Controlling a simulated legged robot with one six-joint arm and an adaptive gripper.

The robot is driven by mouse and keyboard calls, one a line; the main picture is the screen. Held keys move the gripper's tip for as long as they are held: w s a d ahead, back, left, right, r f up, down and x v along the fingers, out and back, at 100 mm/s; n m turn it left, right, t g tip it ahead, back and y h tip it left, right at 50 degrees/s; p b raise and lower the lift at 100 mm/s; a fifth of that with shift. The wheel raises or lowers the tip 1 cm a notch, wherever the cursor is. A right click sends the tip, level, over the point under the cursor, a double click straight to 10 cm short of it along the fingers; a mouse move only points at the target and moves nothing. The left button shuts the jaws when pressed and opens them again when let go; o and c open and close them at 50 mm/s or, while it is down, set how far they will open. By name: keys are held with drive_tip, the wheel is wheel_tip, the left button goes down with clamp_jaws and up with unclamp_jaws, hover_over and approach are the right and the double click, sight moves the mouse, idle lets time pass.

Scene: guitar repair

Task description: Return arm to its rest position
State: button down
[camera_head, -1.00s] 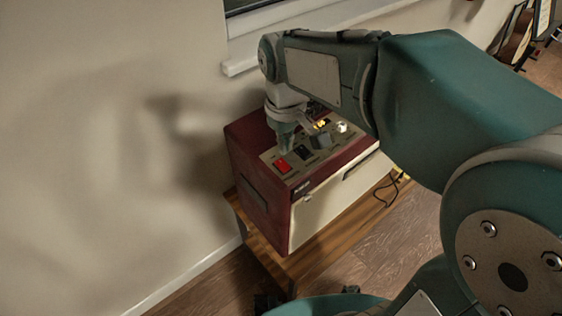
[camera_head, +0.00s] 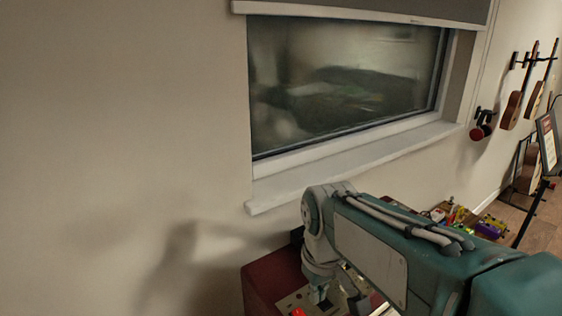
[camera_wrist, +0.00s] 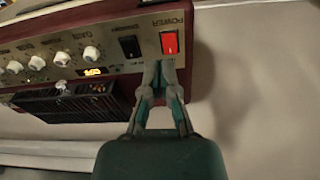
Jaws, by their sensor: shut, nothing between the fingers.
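My gripper (camera_head: 320,291) is low in the head view, over the control panel of a dark red amplifier (camera_head: 262,283). In the wrist view my gripper (camera_wrist: 160,70) is shut and empty, its fingertips together just below the red power switch (camera_wrist: 169,42). I cannot tell whether the tips touch the panel. A black switch (camera_wrist: 130,46) sits left of the red one. White knobs (camera_wrist: 62,59) and a small lit amber display (camera_wrist: 93,72) are further left. My arm hides much of the amplifier in the head view.
A window with a white sill (camera_head: 350,165) is on the wall behind the amplifier, close above my arm. Guitars (camera_head: 513,108) hang at the far right, near a dark stand with a screen (camera_head: 547,140). Small colourful boxes (camera_head: 488,228) sit beyond my arm. The wall at left is clear.

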drive_tip(key=s+d+m+t, duration=0.4)
drive_tip(key=s+d, duration=0.4)
drive_tip(key=s, duration=0.3)
drive_tip(key=shift+d+r+m+t, duration=0.3)
drive_tip(key=shift+m+t, duration=0.1)
drive_tip(key=shift+m, duration=0.5)
drive_tip(key=shift+w, duration=0.1)
